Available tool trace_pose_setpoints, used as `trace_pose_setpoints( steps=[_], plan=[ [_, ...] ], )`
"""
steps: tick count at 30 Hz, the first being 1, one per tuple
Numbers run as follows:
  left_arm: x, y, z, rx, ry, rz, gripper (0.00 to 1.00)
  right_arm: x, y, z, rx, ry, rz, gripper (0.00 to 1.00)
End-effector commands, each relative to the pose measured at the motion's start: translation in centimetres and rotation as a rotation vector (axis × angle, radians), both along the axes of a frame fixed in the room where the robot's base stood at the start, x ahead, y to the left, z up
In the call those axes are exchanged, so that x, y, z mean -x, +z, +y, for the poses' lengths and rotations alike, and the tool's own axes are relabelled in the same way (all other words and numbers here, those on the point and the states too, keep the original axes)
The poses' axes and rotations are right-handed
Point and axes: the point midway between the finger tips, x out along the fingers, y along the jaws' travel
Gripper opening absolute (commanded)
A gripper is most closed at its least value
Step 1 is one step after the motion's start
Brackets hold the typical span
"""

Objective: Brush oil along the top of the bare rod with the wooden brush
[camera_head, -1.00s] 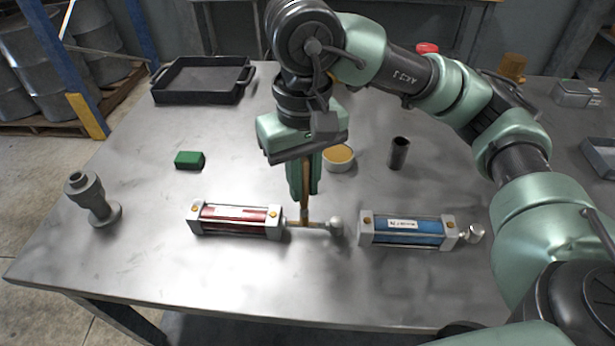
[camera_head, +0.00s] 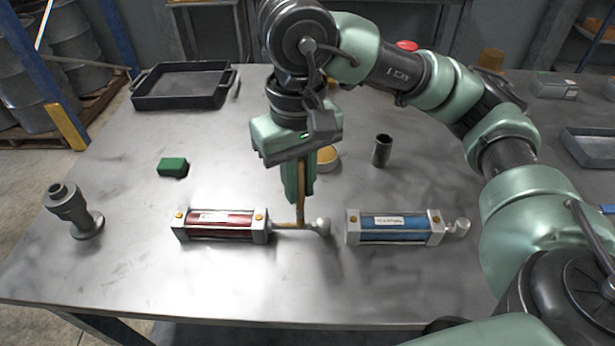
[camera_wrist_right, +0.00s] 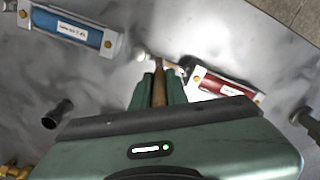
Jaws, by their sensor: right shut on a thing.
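A red cylinder (camera_head: 220,225) lies on the table with its bare rod (camera_head: 287,227) out to the right, ending in a round knob (camera_head: 322,226). My right gripper (camera_head: 300,190) is shut on the wooden brush (camera_head: 300,211), which points down with its tip at the rod; I cannot tell whether it touches. The brush handle (camera_wrist_right: 159,92) also shows between the fingers in the right wrist view. A shallow round dish of yellow oil (camera_head: 327,158) stands behind the gripper, partly hidden by it. My left gripper is not in view.
A blue cylinder (camera_head: 393,226) with a short rod lies to the right. A dark cup (camera_head: 381,150) stands behind it. A green block (camera_head: 172,166), a grey stepped fitting (camera_head: 75,212) and a black tray (camera_head: 182,87) are on the left. The table front is clear.

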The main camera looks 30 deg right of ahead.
Motion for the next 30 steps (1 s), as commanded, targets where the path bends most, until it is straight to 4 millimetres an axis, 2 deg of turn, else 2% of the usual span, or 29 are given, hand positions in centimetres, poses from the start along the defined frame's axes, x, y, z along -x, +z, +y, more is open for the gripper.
trace_pose_setpoints(
  steps=[1,17,24,30],
  plan=[
    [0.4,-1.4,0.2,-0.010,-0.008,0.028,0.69,0.0,-0.9,0.0,0.000,0.000,-0.001,0.00],
    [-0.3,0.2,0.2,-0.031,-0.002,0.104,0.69,0.0,3.4,0.0,0.000,-0.001,-0.001,0.00],
    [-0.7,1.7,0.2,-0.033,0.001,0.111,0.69,0.0,5.6,-0.1,0.000,-0.001,-0.002,0.00],
    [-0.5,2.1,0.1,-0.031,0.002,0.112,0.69,0.0,6.1,-0.1,0.000,-0.001,0.000,0.00]
  ],
)
